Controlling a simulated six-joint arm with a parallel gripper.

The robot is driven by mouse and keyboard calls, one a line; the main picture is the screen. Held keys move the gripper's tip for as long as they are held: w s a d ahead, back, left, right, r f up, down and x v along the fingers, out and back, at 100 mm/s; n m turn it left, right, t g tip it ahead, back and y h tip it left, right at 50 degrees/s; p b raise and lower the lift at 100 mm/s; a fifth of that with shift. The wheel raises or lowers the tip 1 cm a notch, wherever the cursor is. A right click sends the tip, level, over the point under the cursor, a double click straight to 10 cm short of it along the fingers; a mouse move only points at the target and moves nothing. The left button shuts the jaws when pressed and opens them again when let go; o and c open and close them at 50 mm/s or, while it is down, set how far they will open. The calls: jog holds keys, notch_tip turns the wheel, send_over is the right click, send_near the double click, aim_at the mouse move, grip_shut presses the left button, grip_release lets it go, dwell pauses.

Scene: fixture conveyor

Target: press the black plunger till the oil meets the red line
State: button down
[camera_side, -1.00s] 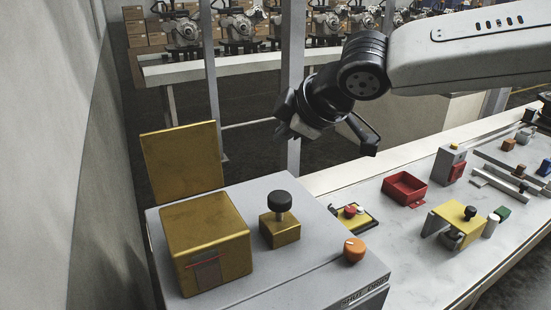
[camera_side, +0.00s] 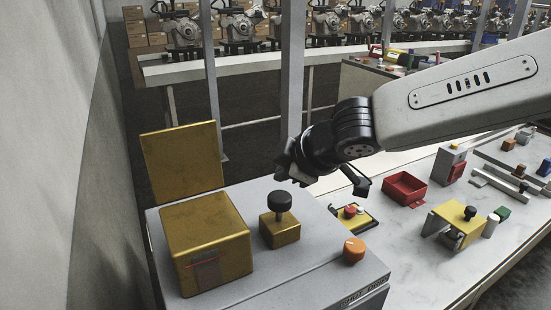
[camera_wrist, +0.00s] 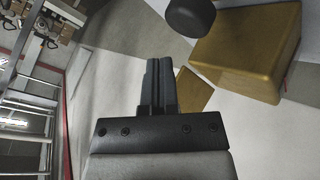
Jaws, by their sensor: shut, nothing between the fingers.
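The black plunger (camera_side: 280,202) stands upright, its round knob raised on a thin stem above a small brass block (camera_side: 280,231). The knob also shows at the top of the wrist view (camera_wrist: 190,16), with the small block (camera_wrist: 194,90) below it. A larger brass box (camera_side: 205,228) to the left has a front window (camera_side: 208,274) with a red line (camera_side: 203,262) near its top. The oil level cannot be made out. My gripper (camera_side: 290,174) is shut and empty, above and slightly behind the knob, apart from it. Its closed fingers show in the wrist view (camera_wrist: 159,65).
The grey cabinet top (camera_side: 245,280) carries an orange knob (camera_side: 354,250) at its right. An upright brass panel (camera_side: 182,157) stands behind the box. On the white table are a red tray (camera_side: 404,188) and a yellow stand (camera_side: 455,222).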

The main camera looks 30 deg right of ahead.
aim_at(282, 196)
jog(key=shift+f, duration=0.85)
jog(key=shift+f, duration=1.6)
dwell(3.7)
jog(key=shift+r, duration=1.65)
jog(key=shift+r, duration=0.1)
